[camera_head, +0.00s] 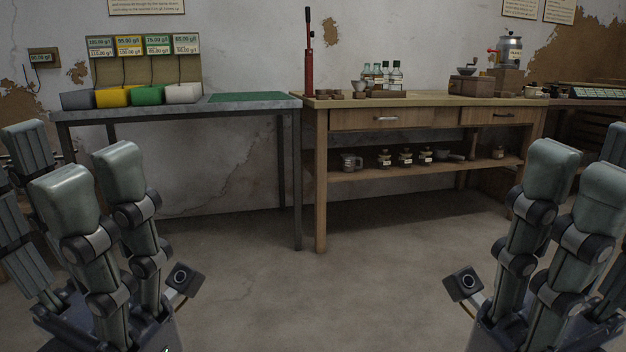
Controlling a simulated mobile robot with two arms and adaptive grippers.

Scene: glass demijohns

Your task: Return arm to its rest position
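My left gripper (72,165) stands at the left edge with its thick grey-green fingers pointing up. The fingers are spread with nothing between them, so it looks open and empty. My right gripper (583,165) stands at the right edge in a similar upright pose, also spread and empty, partly cut off by the picture edge. Both are in the near foreground, and neither is seen touching any furniture or object. Most of both arms is out of view.
A metal-legged table (240,107) with coloured bins (147,95) stands at the back left. A wooden workbench (420,101) holds a red upright tool (309,70), bottles (381,76) and a metal canister (510,51). The floor (330,290) between my grippers is clear.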

